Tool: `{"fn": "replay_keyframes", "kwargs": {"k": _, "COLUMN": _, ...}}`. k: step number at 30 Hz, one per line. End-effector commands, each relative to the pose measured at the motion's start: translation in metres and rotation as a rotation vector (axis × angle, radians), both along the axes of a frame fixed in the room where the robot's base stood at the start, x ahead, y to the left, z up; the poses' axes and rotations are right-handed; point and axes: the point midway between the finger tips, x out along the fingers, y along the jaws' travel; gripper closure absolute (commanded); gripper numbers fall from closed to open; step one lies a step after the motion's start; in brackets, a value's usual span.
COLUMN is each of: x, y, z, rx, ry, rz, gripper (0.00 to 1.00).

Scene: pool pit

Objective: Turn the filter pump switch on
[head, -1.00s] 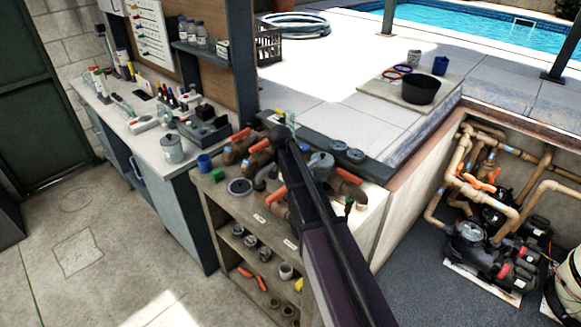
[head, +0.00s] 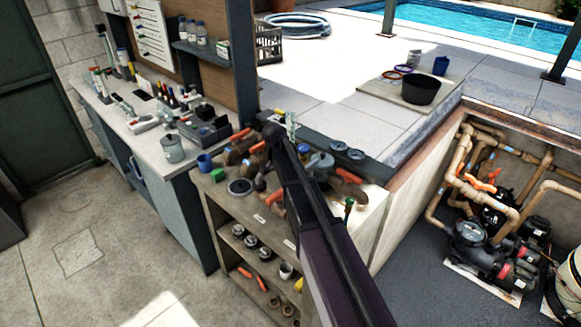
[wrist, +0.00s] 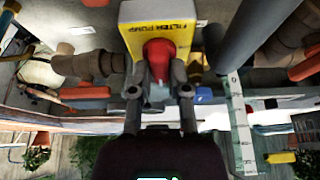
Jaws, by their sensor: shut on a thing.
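The knob's setting cannot be read. In the head view my own arm covers the switch.
Pipe fittings and orange-handled valves crowd the shelf unit (head: 222,214) around my arm. In the wrist view a thick grey pipe (wrist: 262,32) passes close right of the switch, and a brown fitting (wrist: 90,66) lies to its left. The floor at left is clear.

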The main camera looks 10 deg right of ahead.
Motion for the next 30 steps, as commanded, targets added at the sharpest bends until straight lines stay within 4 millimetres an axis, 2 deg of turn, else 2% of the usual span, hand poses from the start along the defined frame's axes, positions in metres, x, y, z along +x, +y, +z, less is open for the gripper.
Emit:
{"fn": "replay_keyframes", "kwargs": {"k": 1, "x": -0.0006, "y": 0.0007, "z": -0.0005, "rx": 0.003, "ry": 0.001, "rz": -0.002, "gripper": 0.68}}
{"fn": "replay_keyframes", "kwargs": {"k": 3, "x": -0.0005, "y": 0.0006, "z": -0.0004, "rx": 0.003, "ry": 0.001, "rz": -0.001, "gripper": 0.48}}
{"fn": "replay_keyframes", "kwargs": {"k": 4, "x": -0.0005, "y": 0.0005, "z": -0.0004, "rx": 0.003, "ry": 0.001, "rz": -0.001, "gripper": 0.43}}
{"fn": "replay_keyframes", "kwargs": {"k": 20, "x": -0.0005, "y": 0.0001, "z": -0.0002, "rx": 0.001, "ry": 0.001, "rz": 0.018, "gripper": 0.43}}
{"fn": "replay_keyframes", "kwargs": {"k": 30, "x": -0.0016, "y": -0.0004, "z": -0.0001, "rx": 0.001, "ry": 0.000, "rz": 0.150, "gripper": 0.43}}
